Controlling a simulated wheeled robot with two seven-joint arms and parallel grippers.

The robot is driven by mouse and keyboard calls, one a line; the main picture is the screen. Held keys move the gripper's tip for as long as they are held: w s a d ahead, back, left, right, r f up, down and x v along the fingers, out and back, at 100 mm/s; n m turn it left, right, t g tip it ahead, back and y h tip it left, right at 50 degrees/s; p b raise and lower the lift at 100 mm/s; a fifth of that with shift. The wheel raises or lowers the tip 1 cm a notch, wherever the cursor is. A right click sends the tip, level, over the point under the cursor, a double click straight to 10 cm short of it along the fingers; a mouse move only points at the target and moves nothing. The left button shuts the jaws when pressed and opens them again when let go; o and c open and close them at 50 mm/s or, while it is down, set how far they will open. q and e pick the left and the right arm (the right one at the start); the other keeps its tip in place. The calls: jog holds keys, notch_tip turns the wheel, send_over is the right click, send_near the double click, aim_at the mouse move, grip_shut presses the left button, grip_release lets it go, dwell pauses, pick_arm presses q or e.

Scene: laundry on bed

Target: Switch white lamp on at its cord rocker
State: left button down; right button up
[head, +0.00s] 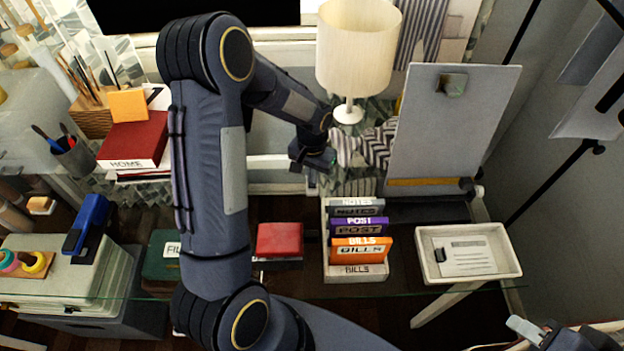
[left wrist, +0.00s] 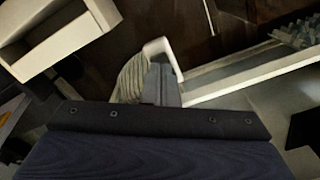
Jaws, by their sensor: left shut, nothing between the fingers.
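The white lamp (head: 358,50) stands upright at the back of the desk, its pale shade above a small round white base (head: 348,112). I cannot make out its cord or rocker switch in either view. My left gripper (head: 318,162) is just below and left of the lamp base, beside a striped cloth (head: 378,147). In the left wrist view its grey fingers (left wrist: 161,85) are shut and empty, close to a white rounded edge. My right gripper (head: 524,330) is partly in view at the lower right corner, away from the lamp; its opening is unclear.
A grey upright board (head: 450,125) stands right of the lamp. A letter sorter (head: 355,270) with labelled slots is below my left gripper. A white tray (head: 507,254) lies to the right. A red book (head: 133,142), orange block and pencil holder stand at the left.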

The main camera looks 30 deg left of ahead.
aim_at(312, 185)
pick_arm(q)
jog(key=shift+f+b, duration=1.3)
jog(key=shift+f, duration=0.1)
dwell(0.8)
jog(key=shift+f+b, duration=0.3)
jog(key=shift+f, duration=0.3)
jog(key=shift+r, duration=0.2)
jog(key=shift+r+p, duration=0.85)
jog(key=shift+r, duration=0.35)
notch_tip(312, 185, up, 3)
jog(key=shift+s+d+f+p, duration=0.1)
jog(key=shift+s+f+p, duration=0.1)
jog(key=shift+p, duration=0.65)
jog(key=shift+w+r+p, duration=0.15)
jog(key=shift+r+p, duration=0.65)
jog(key=shift+r, duration=0.35)
